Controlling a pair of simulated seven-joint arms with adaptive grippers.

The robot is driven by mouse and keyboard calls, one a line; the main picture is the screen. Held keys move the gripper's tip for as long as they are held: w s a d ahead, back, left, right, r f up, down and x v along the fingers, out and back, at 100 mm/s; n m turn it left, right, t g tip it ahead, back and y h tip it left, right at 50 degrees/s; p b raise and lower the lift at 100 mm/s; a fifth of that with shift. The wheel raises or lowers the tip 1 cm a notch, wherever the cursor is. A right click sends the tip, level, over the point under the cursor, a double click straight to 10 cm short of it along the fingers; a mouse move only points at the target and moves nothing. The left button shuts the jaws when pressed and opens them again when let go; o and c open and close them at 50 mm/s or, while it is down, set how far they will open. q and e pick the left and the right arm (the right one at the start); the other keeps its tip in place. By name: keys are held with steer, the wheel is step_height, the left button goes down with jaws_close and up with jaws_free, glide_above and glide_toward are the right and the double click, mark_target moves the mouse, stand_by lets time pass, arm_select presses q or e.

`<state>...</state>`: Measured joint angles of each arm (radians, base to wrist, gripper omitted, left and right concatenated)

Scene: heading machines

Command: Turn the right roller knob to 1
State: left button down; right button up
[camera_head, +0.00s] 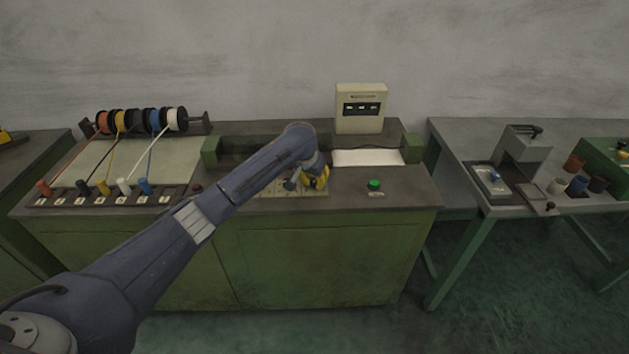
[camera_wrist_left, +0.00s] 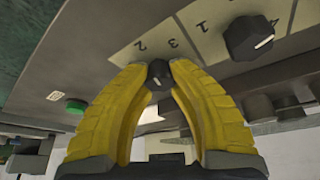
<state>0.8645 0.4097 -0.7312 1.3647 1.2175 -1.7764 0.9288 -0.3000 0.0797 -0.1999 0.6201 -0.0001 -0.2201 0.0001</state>
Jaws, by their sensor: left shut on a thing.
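The right roller knob (camera_wrist_left: 158,76) is small and black with a pale mark. It sits on a pale scale plate, on the side nearer the green button. My left gripper (camera_wrist_left: 159,70) has its yellow fingers closed around it, one on each side. In the head view my left gripper (camera_head: 315,179) reaches down to the right end of the scale plate (camera_head: 285,191), and its fingers hide the knob there. Digits such as 2 and 3 show beside the knob in the wrist view. I cannot tell which digit its mark points at. My right gripper is not in view.
Another black knob (camera_wrist_left: 248,38) with a white pointer stands beside the held one. A green button (camera_head: 375,183) is to the right on the bench. A cream display box (camera_head: 361,108) stands behind. Wire spools (camera_head: 142,120) and colored pegs are at left.

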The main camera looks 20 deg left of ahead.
arm_select(q)
steer(key=n+y, duration=0.1)
steer(key=n, duration=0.3)
steer(key=shift+w+d+r+n+y, duration=0.1)
steer(key=shift+d+r+n+y, duration=0.1)
steer(key=shift+n+y, duration=0.15)
steer(key=n, duration=0.2)
steer(key=n+g+y, duration=0.1)
steer(key=n, duration=0.1)
steer(key=shift+y, duration=0.25)
steer(key=n, duration=0.3)
steer(key=shift+f+g+y, duration=0.1)
steer(key=shift+g+y, duration=0.2)
steer(key=shift+y, duration=0.1)
steer(key=shift+a+n+g+y, duration=0.15)
steer(key=shift+n+g+y, duration=0.25)
steer(key=shift+n, duration=0.95)
steer(key=shift+a+n, duration=0.15)
steer(key=shift+n, duration=0.15)
steer(key=c, duration=1.4)
jaws_free()
steer(key=shift+c, duration=0.2)
steer(key=o, duration=0.4)
